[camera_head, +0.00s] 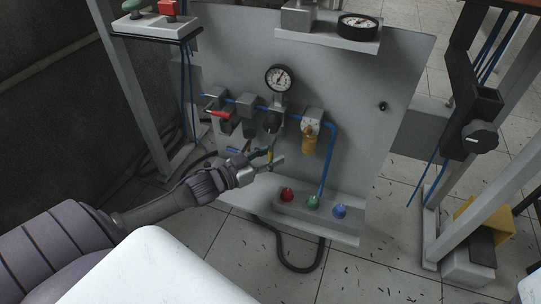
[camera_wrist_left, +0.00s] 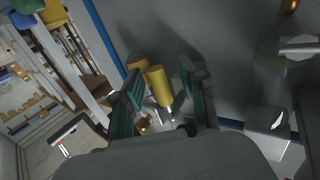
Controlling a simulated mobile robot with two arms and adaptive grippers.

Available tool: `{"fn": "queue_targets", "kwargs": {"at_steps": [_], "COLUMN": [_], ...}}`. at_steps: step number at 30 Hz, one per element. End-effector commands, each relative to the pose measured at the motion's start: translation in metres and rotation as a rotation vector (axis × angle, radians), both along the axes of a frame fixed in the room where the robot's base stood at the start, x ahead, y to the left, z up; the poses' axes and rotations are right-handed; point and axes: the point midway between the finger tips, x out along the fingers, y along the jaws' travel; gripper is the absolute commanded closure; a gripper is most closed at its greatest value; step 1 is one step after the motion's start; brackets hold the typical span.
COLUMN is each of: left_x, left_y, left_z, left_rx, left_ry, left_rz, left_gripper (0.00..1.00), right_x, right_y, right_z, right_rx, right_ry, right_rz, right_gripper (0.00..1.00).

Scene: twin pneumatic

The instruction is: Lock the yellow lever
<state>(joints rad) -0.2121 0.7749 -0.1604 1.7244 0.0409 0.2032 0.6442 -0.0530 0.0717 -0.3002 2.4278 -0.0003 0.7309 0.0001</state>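The yellow lever (camera_head: 270,155) is on the grey panel, below the gauge line, and shows only as a small yellow part by my left gripper (camera_head: 268,161). In the left wrist view, a yellow cylindrical handle (camera_wrist_left: 158,82) on a thin metal stem lies between the two fingers of my left gripper (camera_wrist_left: 162,85). The fingers stand apart with gaps beside the handle, so the gripper looks open. Whether a finger touches the handle is unclear. My right gripper is not in view.
The panel (camera_head: 345,90) carries a gauge (camera_head: 279,78), a red lever (camera_head: 218,114), an amber bowl (camera_head: 309,143) and blue tubing. Red (camera_head: 287,194), green (camera_head: 313,201) and blue (camera_head: 339,211) buttons sit below. A black hose (camera_head: 297,268) hangs underneath.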

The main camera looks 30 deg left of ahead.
Motion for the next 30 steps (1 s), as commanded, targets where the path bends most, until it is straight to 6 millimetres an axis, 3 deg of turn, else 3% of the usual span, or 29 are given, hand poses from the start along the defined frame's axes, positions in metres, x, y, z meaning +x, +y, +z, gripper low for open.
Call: {"fn": "queue_targets", "kwargs": {"at_steps": [10,24,30], "left_x": [-0.009,-0.091,-0.109], "left_y": [0.003,0.033,0.040], "left_z": [-0.002,0.003,0.005], "left_rx": [-0.001,0.000,0.000], "left_ry": [0.005,0.004,0.002], "left_rz": [0.001,0.000,0.001], "left_gripper": [0.59,0.59,0.59], "right_x": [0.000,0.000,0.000], "right_y": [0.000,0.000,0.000], "right_z": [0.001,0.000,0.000], "right_rx": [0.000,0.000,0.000], "right_ry": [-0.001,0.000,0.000], "right_rz": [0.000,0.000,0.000], "right_gripper": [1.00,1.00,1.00]}}
